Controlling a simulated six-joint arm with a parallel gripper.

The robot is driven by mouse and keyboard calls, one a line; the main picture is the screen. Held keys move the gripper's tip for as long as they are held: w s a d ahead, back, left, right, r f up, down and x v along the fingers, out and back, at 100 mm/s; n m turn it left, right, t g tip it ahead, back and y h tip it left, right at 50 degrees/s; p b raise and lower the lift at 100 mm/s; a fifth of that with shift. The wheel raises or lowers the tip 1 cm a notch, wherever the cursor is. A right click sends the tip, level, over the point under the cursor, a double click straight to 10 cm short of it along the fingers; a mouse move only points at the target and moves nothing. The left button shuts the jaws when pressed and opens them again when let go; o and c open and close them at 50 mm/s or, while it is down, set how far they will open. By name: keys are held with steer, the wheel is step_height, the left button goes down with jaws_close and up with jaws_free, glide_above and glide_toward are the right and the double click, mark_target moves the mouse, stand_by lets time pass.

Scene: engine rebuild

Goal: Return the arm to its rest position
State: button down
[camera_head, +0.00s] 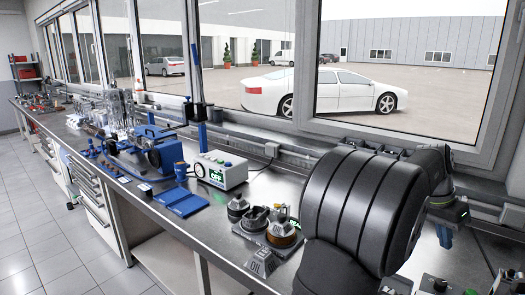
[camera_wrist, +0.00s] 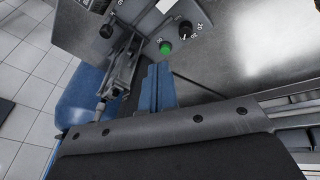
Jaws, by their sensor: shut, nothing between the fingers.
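My arm fills the right side of the head view as a large dark ribbed link, folded back over the bench. My gripper (camera_wrist: 155,72) shows in the wrist view as blue fingers close together, shut and empty, in front of its dark bolted body. In the head view my gripper (camera_head: 444,236) is a small blue tip pointing down at the far right, above the bench. The dark link hides the bench behind it.
Below my gripper in the wrist view are a grey control panel (camera_wrist: 215,15) with black knobs and a green button, and a blue rounded body (camera_wrist: 88,95).

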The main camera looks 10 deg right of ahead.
steer(key=shift+s+d+r+m+t+y, duration=0.15)
steer(key=shift+s+d+r+m+y, duration=0.3)
steer(key=shift+d, duration=0.2)
steer(key=shift+s+d+r+m+t+y, duration=0.15)
steer(key=shift+s+d+r+m+y, duration=0.25)
steer(key=shift+d+y, duration=0.2)
steer(key=shift+w, duration=0.1)
steer(key=c, duration=0.8)
jaws_free()
steer(key=o, duration=0.8)
steer(key=s+d+r+n+t+h, duration=0.1)
steer(key=s+d+n+t+h, duration=0.1)
steer(key=s+n, duration=0.5)
steer(key=s+d, duration=0.1)
steer(key=s, duration=0.5)
steer(key=shift+h, duration=0.35)
steer(key=shift+n, duration=0.25)
steer(key=x, duration=1)
steer(key=shift+w, duration=0.1)
steer(key=shift+r, duration=0.1)
